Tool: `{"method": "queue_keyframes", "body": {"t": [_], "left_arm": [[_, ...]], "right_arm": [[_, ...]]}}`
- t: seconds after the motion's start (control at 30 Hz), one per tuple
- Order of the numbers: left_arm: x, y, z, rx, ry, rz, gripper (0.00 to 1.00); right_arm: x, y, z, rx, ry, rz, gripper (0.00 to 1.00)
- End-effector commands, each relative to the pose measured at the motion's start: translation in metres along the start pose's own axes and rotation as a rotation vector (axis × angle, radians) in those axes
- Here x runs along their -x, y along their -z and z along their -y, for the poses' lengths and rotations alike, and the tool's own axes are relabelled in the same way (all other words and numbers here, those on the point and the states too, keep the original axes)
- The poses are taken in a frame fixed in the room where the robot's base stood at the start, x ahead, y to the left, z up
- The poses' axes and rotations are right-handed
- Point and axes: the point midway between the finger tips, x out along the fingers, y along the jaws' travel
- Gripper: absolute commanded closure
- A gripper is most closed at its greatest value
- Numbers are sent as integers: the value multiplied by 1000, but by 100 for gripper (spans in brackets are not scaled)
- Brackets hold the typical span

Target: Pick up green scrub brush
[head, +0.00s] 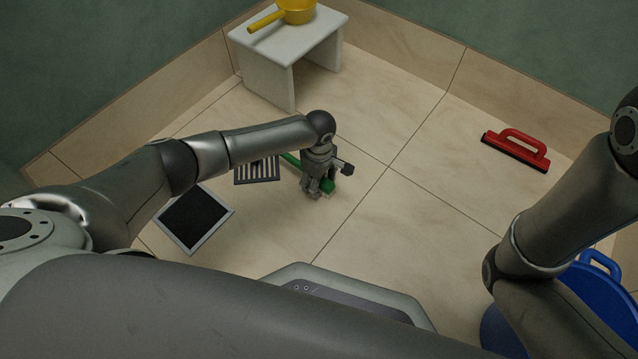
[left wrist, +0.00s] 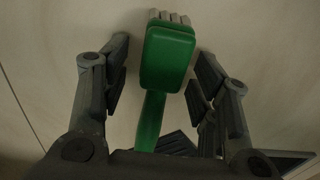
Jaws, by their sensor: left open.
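The green scrub brush lies on the tiled floor; its head (head: 328,186) and part of its handle (head: 291,160) show around my left gripper in the head view. My left gripper (head: 318,192) is low over the brush, pointing down. In the left wrist view the brush (left wrist: 168,57) has a green block head with pale bristles at its far edge and a handle running toward me. The open fingers of my left gripper (left wrist: 158,85) stand on either side of it, with gaps on both sides. My right gripper is out of view; only the right arm shows.
A striped drain grate (head: 257,172) and a dark square frame (head: 195,219) lie left of the brush. A white stool (head: 268,58) with a yellow dipper (head: 296,11) stands behind. A red-handled scrubber (head: 516,149) and a blue bucket (head: 600,290) are right. Floor between is clear.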

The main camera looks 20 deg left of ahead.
Motion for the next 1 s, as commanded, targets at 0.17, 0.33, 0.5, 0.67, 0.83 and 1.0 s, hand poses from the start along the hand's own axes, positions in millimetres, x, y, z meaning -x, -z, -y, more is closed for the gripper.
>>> {"method": "queue_keyframes", "body": {"t": [0.17,0.33,0.5,0.67,0.83,1.0], "left_arm": [[0,0,0,0,-1,0,45],[0,0,0,0,-1,0,60],[0,0,0,0,0,0,82],[0,0,0,0,0,0,100],[0,0,0,0,-1,1,100],[3,0,0,0,-1,0,100]], "right_arm": [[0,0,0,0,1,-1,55],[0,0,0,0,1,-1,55],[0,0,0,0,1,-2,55],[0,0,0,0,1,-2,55],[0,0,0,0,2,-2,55],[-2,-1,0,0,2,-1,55]]}}
